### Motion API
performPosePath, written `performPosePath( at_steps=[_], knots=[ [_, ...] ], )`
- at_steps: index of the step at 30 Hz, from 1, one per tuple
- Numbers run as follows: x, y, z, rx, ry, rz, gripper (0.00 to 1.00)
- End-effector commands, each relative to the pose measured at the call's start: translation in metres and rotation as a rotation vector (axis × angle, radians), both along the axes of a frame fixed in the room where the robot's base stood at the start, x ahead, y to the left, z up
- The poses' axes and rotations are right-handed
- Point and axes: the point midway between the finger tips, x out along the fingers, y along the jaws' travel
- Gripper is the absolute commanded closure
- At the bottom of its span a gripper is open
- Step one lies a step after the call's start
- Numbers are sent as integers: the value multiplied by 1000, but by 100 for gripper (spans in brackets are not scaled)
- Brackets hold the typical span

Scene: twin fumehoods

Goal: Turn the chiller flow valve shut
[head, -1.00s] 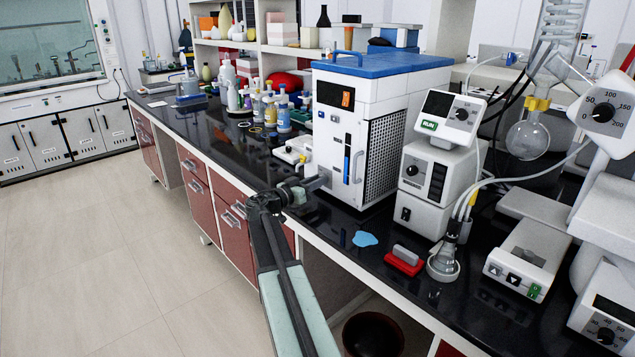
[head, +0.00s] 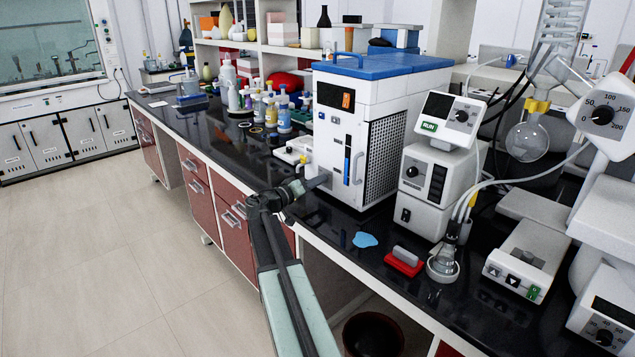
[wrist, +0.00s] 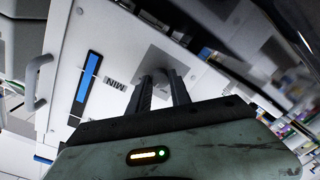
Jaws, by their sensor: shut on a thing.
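The chiller (head: 338,135) is a white box with a blue top, standing on the black bench. My gripper (head: 320,182) is at the lower left of its front face. In the wrist view, my gripper (wrist: 160,88) has both fingers close together around a small grey valve handle (wrist: 160,73) in front of a grey plate on the chiller front (wrist: 105,45). The fingers hide much of the handle, so its exact angle cannot be told. A blue level strip (wrist: 87,80) and the word MIN are beside it.
A small white device (head: 290,152) and several bottles (head: 270,110) stand left of the chiller. A white unit with a RUN display (head: 430,180) stands to its right. A blue patch (head: 365,240) and a red block (head: 404,263) lie near the bench's front edge.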

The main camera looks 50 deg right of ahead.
Motion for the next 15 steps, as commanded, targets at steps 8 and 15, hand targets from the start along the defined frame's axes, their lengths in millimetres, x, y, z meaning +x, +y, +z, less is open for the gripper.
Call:
performPosePath(
  at_steps=[8,15],
  knots=[
    [1,0,0,20,260,0,100],
    [1,0,0,37,487,1,100]
  ],
)
